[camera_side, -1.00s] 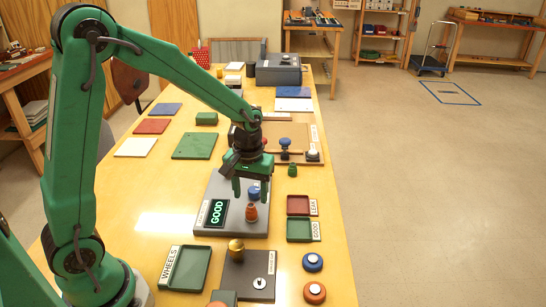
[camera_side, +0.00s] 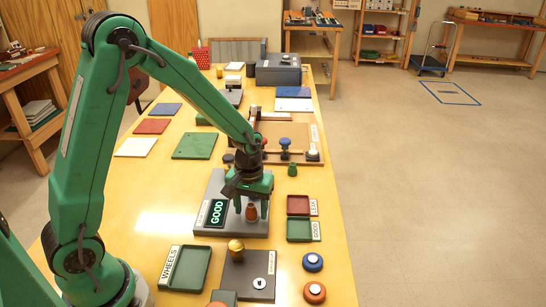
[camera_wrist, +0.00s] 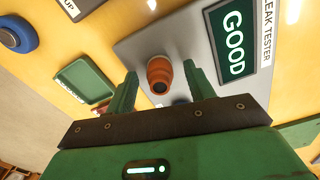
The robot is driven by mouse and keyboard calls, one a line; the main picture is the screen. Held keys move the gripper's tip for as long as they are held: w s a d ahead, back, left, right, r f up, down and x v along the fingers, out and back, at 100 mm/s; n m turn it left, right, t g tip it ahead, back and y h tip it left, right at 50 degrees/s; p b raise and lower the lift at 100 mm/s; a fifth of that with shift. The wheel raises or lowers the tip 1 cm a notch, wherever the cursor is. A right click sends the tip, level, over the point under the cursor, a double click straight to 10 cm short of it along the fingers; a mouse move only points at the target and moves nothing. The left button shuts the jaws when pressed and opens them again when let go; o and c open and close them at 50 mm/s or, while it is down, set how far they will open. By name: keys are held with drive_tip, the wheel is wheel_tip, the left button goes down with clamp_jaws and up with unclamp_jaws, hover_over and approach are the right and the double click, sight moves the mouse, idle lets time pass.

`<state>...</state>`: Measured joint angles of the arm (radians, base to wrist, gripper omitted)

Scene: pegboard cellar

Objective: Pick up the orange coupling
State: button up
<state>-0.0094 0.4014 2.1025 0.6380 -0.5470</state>
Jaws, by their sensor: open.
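The orange coupling (camera_side: 251,213) stands on the grey leak tester (camera_side: 258,229), beside its display, which reads GOOD. In the wrist view the coupling (camera_wrist: 159,76) shows its round opening, between and a little beyond the fingertips. My gripper (camera_side: 251,208) is open, with its green fingers pointing down, one on each side of the coupling in the side view. In the wrist view my fingers (camera_wrist: 160,78) are apart with nothing held. I cannot tell whether either finger touches the coupling.
Right of the tester lie a red LEAK tray (camera_side: 299,205) and a green GOOD tray (camera_side: 299,230). A small green part (camera_side: 292,170) stands behind them. Nearer are a green WHEELS tray (camera_side: 190,268), a brass knob (camera_side: 236,246), and blue (camera_side: 313,262) and orange (camera_side: 314,292) buttons.

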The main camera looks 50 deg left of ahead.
sight(251, 205)
idle(0.3)
drive_tip(key=c, duration=1.1)
drive_tip(key=shift+r, duration=0.15)
drive_tip(key=shift+r, duration=0.5)
wheel_tip(251, 205, up, 3)
drive_tip(key=shift+d+r, duration=0.1)
drive_tip(key=s+d+r, duration=0.6)
drive_tip(key=d, duration=0.4)
drive_tip(key=shift+r, duration=0.25)
drive_tip(key=shift+w+r, duration=0.1)
drive_tip(key=shift+r, duration=0.05)
drive_tip(key=shift+r, duration=1.35)
